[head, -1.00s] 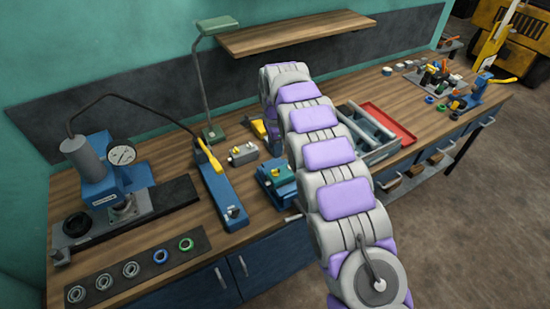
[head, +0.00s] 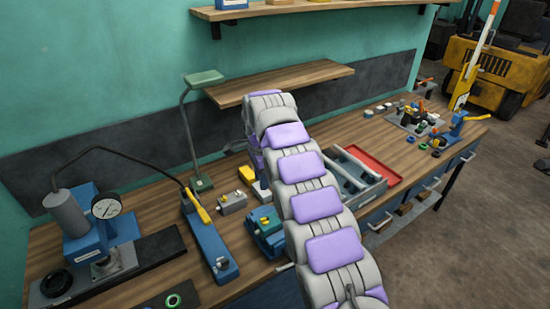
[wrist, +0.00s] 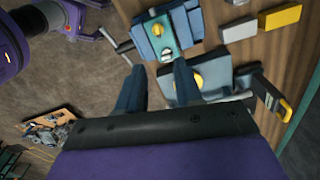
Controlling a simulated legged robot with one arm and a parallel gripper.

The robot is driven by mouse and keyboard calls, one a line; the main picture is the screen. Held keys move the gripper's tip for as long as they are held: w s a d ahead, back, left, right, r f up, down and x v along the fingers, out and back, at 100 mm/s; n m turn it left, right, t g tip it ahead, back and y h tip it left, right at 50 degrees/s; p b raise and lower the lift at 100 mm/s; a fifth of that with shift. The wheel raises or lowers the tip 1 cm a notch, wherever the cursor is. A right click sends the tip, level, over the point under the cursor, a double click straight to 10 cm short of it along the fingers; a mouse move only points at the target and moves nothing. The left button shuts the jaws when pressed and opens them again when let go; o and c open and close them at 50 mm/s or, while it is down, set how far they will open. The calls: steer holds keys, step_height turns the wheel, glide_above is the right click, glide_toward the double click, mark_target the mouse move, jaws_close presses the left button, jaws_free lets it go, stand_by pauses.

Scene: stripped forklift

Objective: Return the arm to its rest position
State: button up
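My arm (head: 308,175), grey with purple pads, reaches from the bottom of the head view over the workbench (head: 130,202) and bends down at its far end. My gripper (wrist: 158,75) shows in the wrist view with its two dark blue fingers apart and nothing seen between them. It is hidden behind my arm in the head view. Whether the fingers touch either one I cannot tell.
A blue press with a gauge (head: 85,225), a long blue tool with a yellow handle (head: 208,240), and a desk lamp (head: 188,130) stand left of my arm. A grey tray (head: 352,178) and red tray (head: 375,165) lie right of it. A wooden shelf (head: 280,83) hangs behind.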

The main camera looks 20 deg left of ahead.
steer(key=s+d+r+n+b, duration=0.25)
steer(key=s+d, duration=0.45)
steer(key=d, duration=0.6)
steer(key=s+d+r+n+b, duration=0.2)
steer(key=s+d+r, duration=0.35)
steer(key=d, duration=0.75)
steer(key=s+d+f+n+b, duration=0.1)
steer(key=s+d+f+n, duration=0.1)
steer(key=s, duration=0.8)
steer(key=s+d+f+n+g+b, duration=0.1)
steer(key=s+d+f, duration=0.4)
steer(key=s, duration=0.5)
steer(key=s+d+f+n+b, duration=0.1)
steer(key=s+d+f, duration=0.3)
steer(key=s, duration=0.6)
steer(key=shift+s+f+n+g, duration=0.35)
steer(key=shift+f+n, duration=0.2)
steer(key=shift+n, duration=0.3)
steer(key=shift+w, duration=0.15)
